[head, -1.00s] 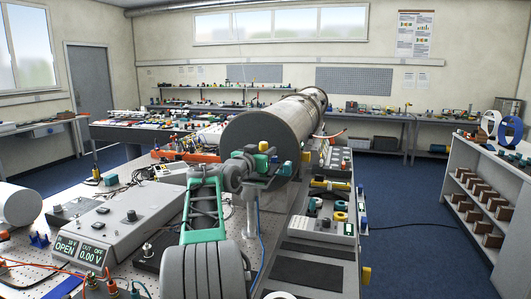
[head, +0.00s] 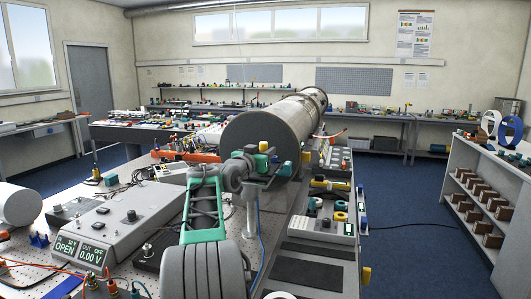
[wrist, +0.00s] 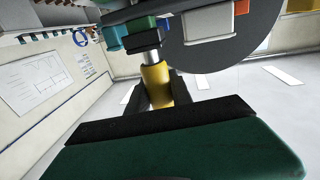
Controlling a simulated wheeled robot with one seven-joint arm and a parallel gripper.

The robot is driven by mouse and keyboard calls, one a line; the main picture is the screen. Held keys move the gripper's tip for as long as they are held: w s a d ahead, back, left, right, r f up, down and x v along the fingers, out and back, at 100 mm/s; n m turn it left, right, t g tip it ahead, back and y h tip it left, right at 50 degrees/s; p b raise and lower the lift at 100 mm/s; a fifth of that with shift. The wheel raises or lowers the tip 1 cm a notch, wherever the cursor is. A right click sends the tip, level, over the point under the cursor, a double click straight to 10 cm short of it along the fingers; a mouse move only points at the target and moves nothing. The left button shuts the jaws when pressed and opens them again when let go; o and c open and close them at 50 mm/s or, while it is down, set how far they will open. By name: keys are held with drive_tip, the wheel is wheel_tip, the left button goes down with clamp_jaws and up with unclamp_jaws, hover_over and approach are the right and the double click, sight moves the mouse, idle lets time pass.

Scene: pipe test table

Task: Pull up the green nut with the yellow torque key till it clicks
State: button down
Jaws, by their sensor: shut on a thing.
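The yellow torque key (wrist: 157,84) stands between the black fingers of my gripper (wrist: 159,92) in the wrist view, and the fingers are shut on it. Its bare metal shaft (wrist: 151,54) runs up to a green block-like piece (wrist: 140,36), which looks like the green nut. The key's top end and the nut's seat are partly hidden, so I cannot tell how far they engage.
A control box (head: 118,226) reading OPEN and 0.00 V stands on the left of the table.

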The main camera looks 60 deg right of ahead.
drive_tip(key=shift+r, duration=0.1)
drive_tip(key=shift+m+g+p, duration=0.8)
drive_tip(key=shift+g+p, duration=0.2)
drive_tip(key=shift+g, duration=0.3)
drive_tip(key=shift+s+f+n+t+b, duration=0.2)
drive_tip(key=shift+f+n+t+b, duration=0.35)
drive_tip(key=shift+b, duration=0.7)
drive_tip(key=shift+w+r+t, duration=0.1)
drive_tip(key=shift+r+t, duration=0.15)
drive_tip(key=shift+r, duration=0.2)
drive_tip(key=shift+r, duration=0.1)
drive_tip(key=shift+r+p, duration=1.3)
drive_tip(key=shift+r, duration=0.7)
drive_tip(key=shift+r+p, duration=0.9)
drive_tip(key=shift+r, duration=0.55)
